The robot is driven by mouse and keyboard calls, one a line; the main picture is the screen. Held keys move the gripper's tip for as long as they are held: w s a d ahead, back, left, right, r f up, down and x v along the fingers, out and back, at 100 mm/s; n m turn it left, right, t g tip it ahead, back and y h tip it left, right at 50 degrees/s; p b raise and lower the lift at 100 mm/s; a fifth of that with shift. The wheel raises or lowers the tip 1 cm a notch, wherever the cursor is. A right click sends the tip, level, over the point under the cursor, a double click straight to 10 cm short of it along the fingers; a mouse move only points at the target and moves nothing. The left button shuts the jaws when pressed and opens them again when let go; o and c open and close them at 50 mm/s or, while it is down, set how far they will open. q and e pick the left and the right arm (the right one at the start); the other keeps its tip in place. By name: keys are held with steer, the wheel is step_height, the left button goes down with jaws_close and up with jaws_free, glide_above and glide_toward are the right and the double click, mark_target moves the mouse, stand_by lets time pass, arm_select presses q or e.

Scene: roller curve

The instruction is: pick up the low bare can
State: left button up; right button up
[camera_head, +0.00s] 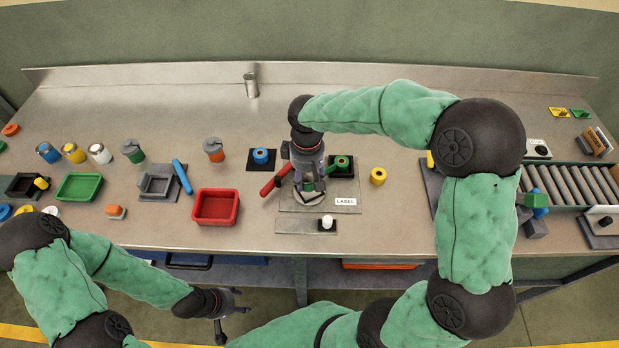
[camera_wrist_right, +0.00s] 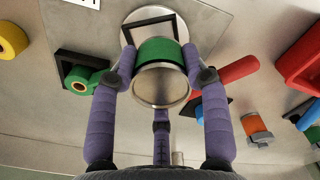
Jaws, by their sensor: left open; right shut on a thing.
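A bare metal can (camera_head: 251,85) stands upright by the back wall of the bench, left of centre, apart from both grippers. My right gripper (camera_head: 311,182) is over the labelling station near the bench middle. In the right wrist view it (camera_wrist_right: 160,65) is shut on a metal can with a green band (camera_wrist_right: 160,50). That can is over a round pale pad with a black square frame (camera_wrist_right: 150,22); I cannot tell whether it touches. My left gripper (camera_head: 230,312) is open and empty in front of the bench edge.
A red tray (camera_head: 216,207) and red handle (camera_head: 277,179) are near the station. Label rolls (camera_head: 378,176) flank it. A roller conveyor (camera_head: 570,185) is at right. The back left bench is clear.

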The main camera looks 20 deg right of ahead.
steer(key=s+a+r+p, duration=0.2)
steer(key=s+a+r, duration=0.6)
steer(key=a, duration=0.1)
steer(key=shift+s+a+r+p, duration=0.25)
steer(key=shift+a+p, duration=0.05)
